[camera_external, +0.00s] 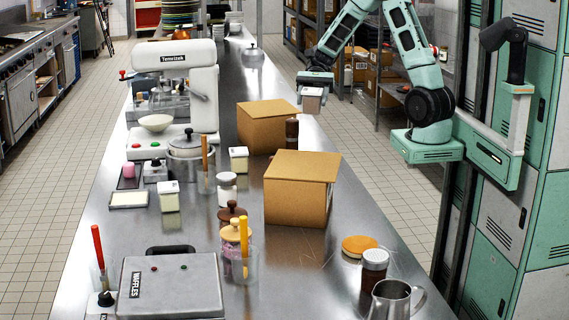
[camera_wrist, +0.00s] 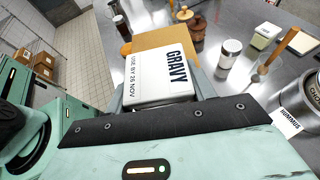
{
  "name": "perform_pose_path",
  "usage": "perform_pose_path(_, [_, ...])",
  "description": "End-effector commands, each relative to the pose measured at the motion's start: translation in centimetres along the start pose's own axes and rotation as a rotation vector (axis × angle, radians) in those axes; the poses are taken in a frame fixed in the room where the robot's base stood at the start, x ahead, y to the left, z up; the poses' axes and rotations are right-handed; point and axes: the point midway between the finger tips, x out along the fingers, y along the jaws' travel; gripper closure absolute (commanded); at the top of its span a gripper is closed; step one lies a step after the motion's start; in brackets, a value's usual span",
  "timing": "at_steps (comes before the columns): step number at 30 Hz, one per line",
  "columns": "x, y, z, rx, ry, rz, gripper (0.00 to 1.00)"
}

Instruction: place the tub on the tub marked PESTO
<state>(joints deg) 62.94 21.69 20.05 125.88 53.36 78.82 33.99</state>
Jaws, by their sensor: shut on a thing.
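My gripper (camera_external: 315,82) is shut on a tub (camera_external: 312,102) and holds it above the right edge of the counter, beyond the cardboard boxes. In the wrist view the held tub (camera_wrist: 160,75) has a white top reading GRAVY and USE BY 26 NOV. No PESTO marking is readable in either view. Two small pale tubs stand on the counter, one (camera_external: 238,160) left of the boxes and one (camera_external: 168,196) nearer the camera. A white surface (camera_wrist: 288,123) marked HUMMUS shows at the right of the wrist view.
Two cardboard boxes (camera_external: 297,190) (camera_external: 262,128) stand mid-counter, with a dark jar (camera_external: 291,134) beside them. A mixer (camera_external: 182,85), steel pot (camera_external: 187,146), waffle maker (camera_external: 170,285) and jug (camera_external: 392,300) also occupy the counter (camera_external: 345,205). Bare counter lies right of the boxes.

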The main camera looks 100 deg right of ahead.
Motion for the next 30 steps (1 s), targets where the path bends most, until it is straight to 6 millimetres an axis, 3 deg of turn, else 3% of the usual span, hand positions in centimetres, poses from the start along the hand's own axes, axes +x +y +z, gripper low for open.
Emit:
perform_pose_path(5, [-2.7,2.4,-0.1,0.019,0.000,-0.046,0.73])
perform_pose_path(24, [1.0,2.4,-8.7,0.021,-0.004,-0.041,0.73])
perform_pose_path(30, [1.6,2.4,-10.4,0.018,-0.002,-0.042,0.73])
